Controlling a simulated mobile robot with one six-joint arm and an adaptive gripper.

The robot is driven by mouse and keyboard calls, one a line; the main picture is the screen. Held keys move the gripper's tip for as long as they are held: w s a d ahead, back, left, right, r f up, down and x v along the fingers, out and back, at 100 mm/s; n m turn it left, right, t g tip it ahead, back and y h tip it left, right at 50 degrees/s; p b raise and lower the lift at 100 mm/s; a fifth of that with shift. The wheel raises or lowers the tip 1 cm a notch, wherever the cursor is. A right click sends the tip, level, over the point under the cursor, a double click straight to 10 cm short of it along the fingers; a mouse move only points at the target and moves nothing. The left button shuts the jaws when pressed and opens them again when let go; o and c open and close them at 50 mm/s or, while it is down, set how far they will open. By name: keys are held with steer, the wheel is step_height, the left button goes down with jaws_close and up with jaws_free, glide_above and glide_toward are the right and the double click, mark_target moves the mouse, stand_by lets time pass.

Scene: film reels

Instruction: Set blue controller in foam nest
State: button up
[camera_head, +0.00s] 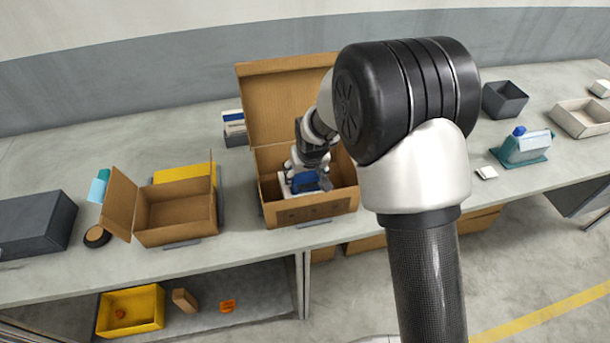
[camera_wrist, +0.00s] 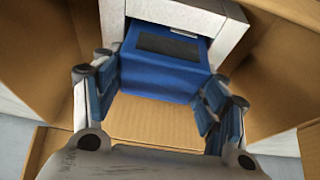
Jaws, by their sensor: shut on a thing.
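The blue controller (camera_wrist: 165,66) has a dark panel on its face. It also shows as a small blue patch in the head view (camera_head: 303,182). My gripper (camera_wrist: 165,98) has its fingers on both sides of the controller and is shut on it. The pale grey foam nest (camera_wrist: 232,38) frames the controller's far side and right corner. In the head view the nest (camera_head: 287,192) sits inside the open cardboard box (camera_head: 310,209), and my gripper reaches down into that box. I cannot tell how deep the controller sits in the nest.
The box's raised lid (camera_head: 285,95) stands behind my gripper. A smaller open carton (camera_head: 178,228) is to the left, near a dark grey case (camera_head: 38,222). A dark bin (camera_head: 504,99) and a teal stand (camera_head: 526,160) are to the right. Bare bench lies between them.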

steer(key=o, duration=1.4)
steer(key=shift+f, duration=0.2)
steer(key=shift+c, duration=0.2)
steer(key=shift+r, duration=0.5)
steer(key=s+d+f+p+v, duration=0.1)
steer(key=d+p+v, duration=0.1)
steer(key=v, duration=0.9)
steer(key=s+d+p+v, duration=0.1)
steer(key=d+v, duration=0.2)
steer(key=v, duration=0.8)
steer(key=s+d+r+m, duration=0.1)
steer(key=s+d, duration=0.3)
steer(key=s, duration=0.8)
steer(key=s+d+r+m+h, duration=0.1)
steer(key=s+d+r, duration=0.3)
steer(key=s, duration=0.8)
steer(key=shift+d+r+m, duration=0.35)
steer(key=shift+d+m, duration=0.25)
steer(key=shift+d, duration=0.15)
